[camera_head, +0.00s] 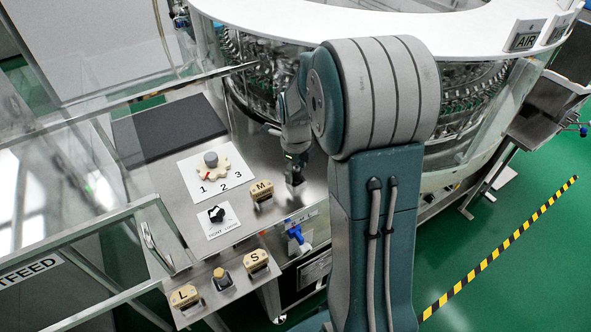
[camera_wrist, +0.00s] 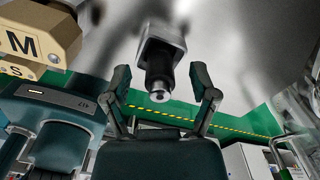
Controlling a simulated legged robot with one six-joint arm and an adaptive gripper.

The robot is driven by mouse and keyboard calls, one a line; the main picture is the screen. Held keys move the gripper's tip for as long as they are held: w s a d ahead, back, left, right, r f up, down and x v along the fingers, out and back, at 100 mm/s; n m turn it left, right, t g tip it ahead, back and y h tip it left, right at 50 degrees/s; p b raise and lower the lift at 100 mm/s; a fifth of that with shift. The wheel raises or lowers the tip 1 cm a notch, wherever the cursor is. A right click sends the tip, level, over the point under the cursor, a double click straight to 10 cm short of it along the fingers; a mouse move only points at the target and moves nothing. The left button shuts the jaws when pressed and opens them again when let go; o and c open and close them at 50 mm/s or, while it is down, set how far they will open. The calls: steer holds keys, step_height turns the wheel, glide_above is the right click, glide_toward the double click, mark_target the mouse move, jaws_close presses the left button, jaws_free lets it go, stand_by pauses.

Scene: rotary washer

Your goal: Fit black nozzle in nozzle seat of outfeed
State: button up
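A black nozzle-like piece with a grey block and a silvery round end (camera_wrist: 160,72) shows between the fingers in the wrist view. My gripper (camera_wrist: 160,84) has its two fingers spread, one on each side of this piece, with a gap on both sides. In the head view my gripper (camera_head: 294,160) is over the right edge of the steel table, and a dark block (camera_head: 295,178) shows just below it. My arm hides part of this area. I cannot pick out the nozzle seat; an outfeed label (camera_head: 32,268) shows at the lower left.
A tan M block (camera_head: 262,192) stands close to my gripper and fills the wrist view's upper left (camera_wrist: 40,32). S (camera_head: 256,262) and L (camera_head: 184,297) blocks, a numbered dial (camera_head: 211,162), a black knob (camera_head: 217,214) and a blue valve (camera_head: 296,233) are nearby. The round washer (camera_head: 470,85) stands behind.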

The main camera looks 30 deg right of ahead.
step_height(320, 180, up, 12)
stand_by(0.6)
